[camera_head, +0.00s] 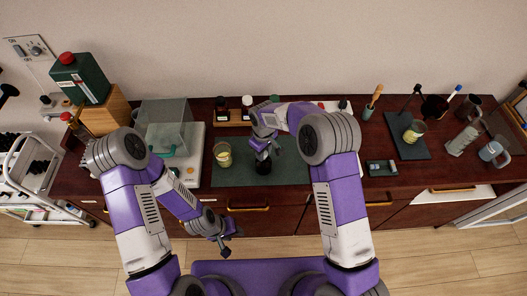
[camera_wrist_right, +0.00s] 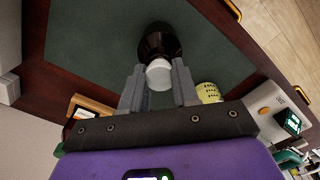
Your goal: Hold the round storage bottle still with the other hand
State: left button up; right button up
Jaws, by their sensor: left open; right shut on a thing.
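In the right wrist view the same bottle (camera_wrist_right: 160,42) shows a white top (camera_wrist_right: 158,75). My right gripper (camera_head: 262,149) is above the bottle, its fingers (camera_wrist_right: 158,88) shut on this white top, one on each side. My left gripper (camera_head: 224,241) is open and empty, low in front of the counter edge, apart from the bottle. The lower part of the bottle is partly hidden in the head view.
A glass with yellow contents (camera_head: 222,154) stands left of the bottle on the mat. A scale with a clear cover (camera_head: 185,145) is further left. A wooden rack with small bottles (camera_head: 234,118) is behind. The mat's right part is clear.

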jog(key=o, duration=1.1)
notch_tip(320, 180, up, 8)
jog(key=shift+f+b, duration=0.2)
jog(key=shift+b, duration=0.25)
